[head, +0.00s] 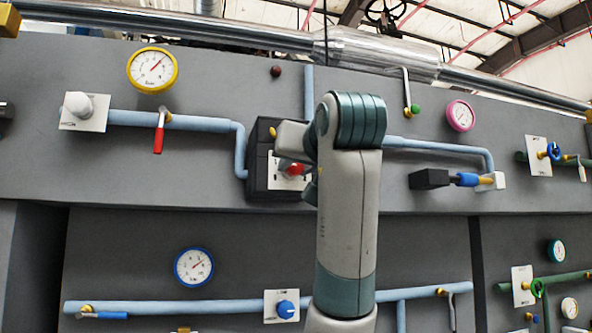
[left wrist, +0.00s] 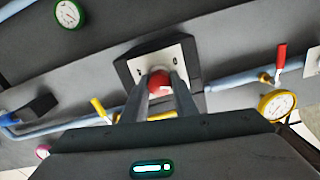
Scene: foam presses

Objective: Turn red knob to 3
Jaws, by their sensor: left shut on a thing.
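The red knob (head: 294,169) sits on a white plate (head: 279,179) on a black box (head: 258,160) in the middle of the grey panel. In the left wrist view the red knob (left wrist: 160,82) shows between two grey fingers. My left gripper (left wrist: 160,85) is shut on the red knob, one finger on each side. In the head view my left arm covers the right part of the box and plate. The marks on the plate are too small to read, so the knob's setting cannot be told. My right gripper is in neither view.
Blue pipes run across the panel on both sides of the box. A red-handled lever (head: 159,138) and a yellow gauge (head: 152,70) are at the left. A pink gauge (head: 460,115) and a blue-handled valve (head: 467,180) are at the right. A blue knob (head: 286,309) is below.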

